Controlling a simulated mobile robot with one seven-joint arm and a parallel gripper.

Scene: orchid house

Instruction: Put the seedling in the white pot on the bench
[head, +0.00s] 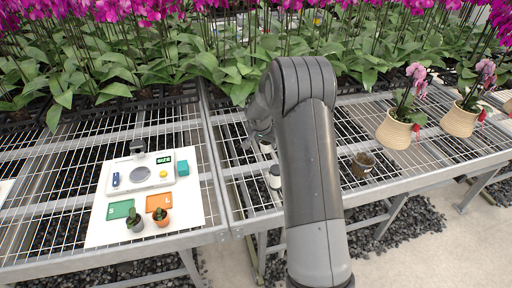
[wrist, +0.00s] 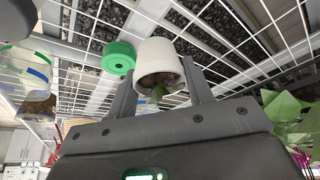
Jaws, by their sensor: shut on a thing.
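The white pot (wrist: 158,58) is between the two fingers of my gripper (wrist: 160,72) in the wrist view. Its open mouth faces the wrist camera. Dark soil and a small green seedling (wrist: 157,92) show inside it. My gripper is shut on this pot. Wire mesh lies behind the pot in that view; I cannot tell the gap between them. In the head view my arm covers the middle of the mesh bench (head: 420,182), and the fingers and held pot cannot be made out there.
A white board (head: 195,215) at left carries a scale (head: 140,176), coloured cards and two small potted plants. A brown pot (head: 363,165) and beige orchid pots (head: 393,133) stand at right. A green roll (wrist: 119,57) and clear jar (wrist: 28,66) are near my gripper.

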